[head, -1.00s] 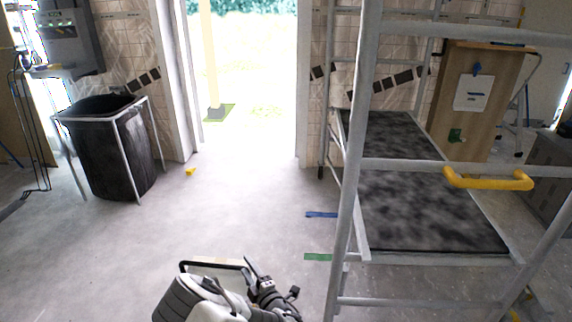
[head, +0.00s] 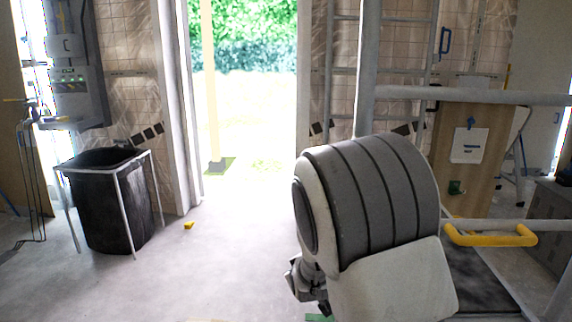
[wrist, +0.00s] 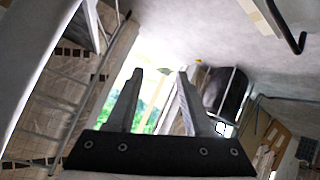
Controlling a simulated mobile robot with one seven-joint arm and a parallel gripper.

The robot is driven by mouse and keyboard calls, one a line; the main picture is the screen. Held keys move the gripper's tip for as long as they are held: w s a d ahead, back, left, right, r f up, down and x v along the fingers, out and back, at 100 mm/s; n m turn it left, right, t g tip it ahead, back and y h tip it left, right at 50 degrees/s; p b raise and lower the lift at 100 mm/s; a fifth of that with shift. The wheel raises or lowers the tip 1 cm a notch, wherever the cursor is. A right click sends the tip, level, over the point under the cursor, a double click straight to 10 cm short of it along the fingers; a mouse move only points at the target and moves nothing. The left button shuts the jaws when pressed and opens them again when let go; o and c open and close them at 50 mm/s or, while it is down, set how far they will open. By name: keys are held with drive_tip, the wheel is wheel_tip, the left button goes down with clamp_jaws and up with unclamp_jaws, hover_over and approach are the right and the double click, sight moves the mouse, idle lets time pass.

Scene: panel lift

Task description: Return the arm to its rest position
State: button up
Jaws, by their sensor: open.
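My arm is raised in the head view, right of the middle. Its large grey and white links cover much of the scaffold. A small dark part of my arm shows low at its left, but I cannot make out the fingertips there. In the wrist view my gripper (wrist: 157,72) shows two grey fingers spread apart with nothing between them. The gripper is open and empty. Past the fingers the bright doorway appears, with the picture turned over and the floor at the top.
A metal scaffold (head: 470,96) with a yellow handle (head: 490,236) stands close behind my arm. A black bin (head: 108,205) in a frame stands left. A small yellow block (head: 189,225) lies on the floor. A wooden panel (head: 468,150) stands back right. Floor before the doorway is clear.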

drive_tip(key=s+d+r+m+g, duration=0.2)
drive_tip(key=s+d+r, duration=0.1)
drive_tip(key=s+r, duration=0.35)
drive_tip(key=s+d+r+m+g, duration=0.1)
drive_tip(key=s+d+r, duration=0.2)
drive_tip(key=s+r, duration=0.4)
drive_tip(key=s+d+r+m+g+p, duration=0.1)
drive_tip(key=s+d+r, duration=0.1)
drive_tip(key=s, duration=0.8)
drive_tip(key=s+d+r+m+g, duration=0.1)
drive_tip(key=s+d+r+m, duration=0.15)
drive_tip(key=s, duration=0.75)
wheel_tip(320, 180, up, 21)
drive_tip(key=p, duration=2.1)
drive_tip(key=shift+n+h+p, duration=0.3)
drive_tip(key=shift+n+p, duration=0.1)
drive_tip(key=shift+n, duration=0.05)
drive_tip(key=shift+d+f, duration=0.15)
drive_tip(key=shift+d, duration=0.05)
